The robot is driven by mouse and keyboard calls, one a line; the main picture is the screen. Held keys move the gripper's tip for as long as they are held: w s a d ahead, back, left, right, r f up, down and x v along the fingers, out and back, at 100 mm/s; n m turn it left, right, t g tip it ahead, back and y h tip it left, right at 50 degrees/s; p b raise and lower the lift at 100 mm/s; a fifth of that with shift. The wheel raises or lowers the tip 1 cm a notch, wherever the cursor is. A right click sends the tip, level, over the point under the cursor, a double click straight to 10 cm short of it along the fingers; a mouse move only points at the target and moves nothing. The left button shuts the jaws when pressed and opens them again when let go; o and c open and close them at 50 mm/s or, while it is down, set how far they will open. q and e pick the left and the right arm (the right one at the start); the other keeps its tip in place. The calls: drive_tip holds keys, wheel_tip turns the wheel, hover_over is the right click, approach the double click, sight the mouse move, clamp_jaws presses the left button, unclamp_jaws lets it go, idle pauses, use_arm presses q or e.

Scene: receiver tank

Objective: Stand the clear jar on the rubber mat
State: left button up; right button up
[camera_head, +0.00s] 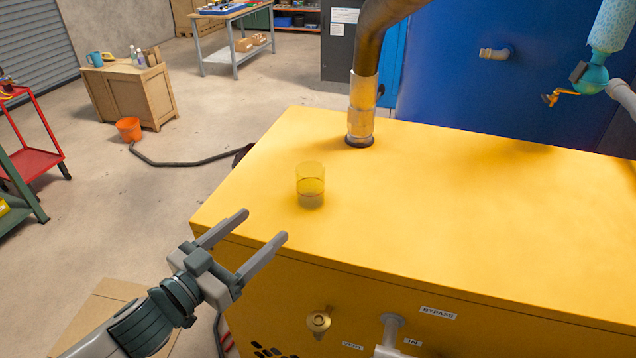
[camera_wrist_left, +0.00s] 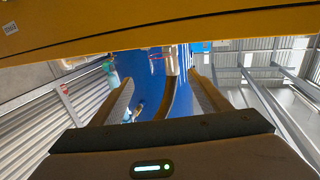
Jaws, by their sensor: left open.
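The clear jar (camera_head: 310,186) stands upright on the yellow cabinet top (camera_head: 470,215), near its left end; the yellow shows through its wall. My left gripper (camera_head: 265,226) is open and empty at the cabinet's front left edge. Its fingers point toward the top, in front of and to the left of the jar, apart from it. The left wrist view shows the two spread fingers (camera_wrist_left: 160,80) with nothing between them; I do not make out the jar there. I cannot make out a rubber mat in either view. My right gripper is not in view.
A thick pipe with a metal collar (camera_head: 361,108) rises from the cabinet top behind the jar. A blue tank (camera_head: 480,80) stands behind. Pipe fittings (camera_head: 392,330) stick out of the cabinet front. The top right of the jar is bare.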

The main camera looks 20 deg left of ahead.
use_arm(q)
drive_tip(key=p, duration=0.2)
approach(302, 191)
drive_tip(key=x, duration=0.6)
drive_tip(key=shift+w+d, duration=0.1)
drive_tip(key=shift+w, duration=0.25)
drive_tip(key=shift+w+d, duration=0.15)
drive_tip(key=shift+w, duration=0.2)
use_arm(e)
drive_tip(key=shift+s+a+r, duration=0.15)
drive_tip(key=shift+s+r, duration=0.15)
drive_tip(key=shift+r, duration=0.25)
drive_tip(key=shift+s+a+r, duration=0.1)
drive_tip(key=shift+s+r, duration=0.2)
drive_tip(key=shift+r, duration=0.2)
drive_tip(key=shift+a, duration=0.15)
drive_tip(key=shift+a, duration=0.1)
